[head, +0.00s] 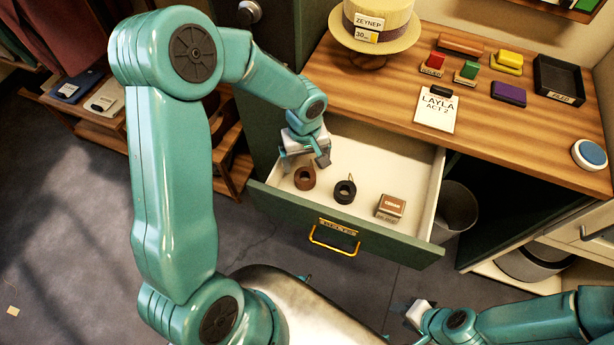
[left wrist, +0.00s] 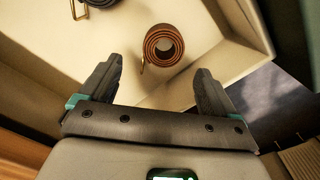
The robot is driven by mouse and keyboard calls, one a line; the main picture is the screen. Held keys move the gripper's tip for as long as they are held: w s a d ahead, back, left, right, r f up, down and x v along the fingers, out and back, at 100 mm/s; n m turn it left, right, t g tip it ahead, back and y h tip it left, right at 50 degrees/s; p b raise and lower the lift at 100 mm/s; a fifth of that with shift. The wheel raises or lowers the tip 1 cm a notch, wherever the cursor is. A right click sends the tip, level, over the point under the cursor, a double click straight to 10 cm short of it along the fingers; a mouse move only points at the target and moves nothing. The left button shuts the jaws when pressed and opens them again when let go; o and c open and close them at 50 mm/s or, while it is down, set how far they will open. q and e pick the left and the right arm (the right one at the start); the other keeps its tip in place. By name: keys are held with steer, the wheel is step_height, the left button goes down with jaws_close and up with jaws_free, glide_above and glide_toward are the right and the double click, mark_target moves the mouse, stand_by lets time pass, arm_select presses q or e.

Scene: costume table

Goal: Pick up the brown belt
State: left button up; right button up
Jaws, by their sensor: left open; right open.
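The brown belt (head: 305,178) is rolled into a coil in the open drawer (head: 418,212), near its left end. In the left wrist view the belt (left wrist: 164,52) shows its coiled edge, with a brass-coloured buckle at its lower left. My left gripper (head: 305,163) is over the drawer, just behind the belt in the head view. In the left wrist view its two fingers (left wrist: 153,88) are apart, with the belt beyond the tips and nothing between them. My right gripper (head: 417,319) is low at the bottom right, away from the drawer, and looks empty.
A black coiled belt (head: 345,191) and a small brown box (head: 390,207) lie right of the brown belt in the drawer. The drawer walls stand close around. The tabletop (head: 390,85) above holds a hat (head: 375,22), a card, several coloured blocks and a tray.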

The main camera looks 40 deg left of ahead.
mark_target(305, 176)
arm_select(q)
steer(key=shift+s+f, duration=0.2)
steer(key=shift+f, duration=0.35)
steer(key=shift+s+f, duration=0.15)
steer(key=shift+f, duration=0.4)
steer(key=shift+d+f, duration=0.15)
steer(key=shift+f, duration=2.2)
steer(key=shift+c, duration=0.4)
steer(key=c, duration=1.1)
steer(key=shift+r, duration=0.1)
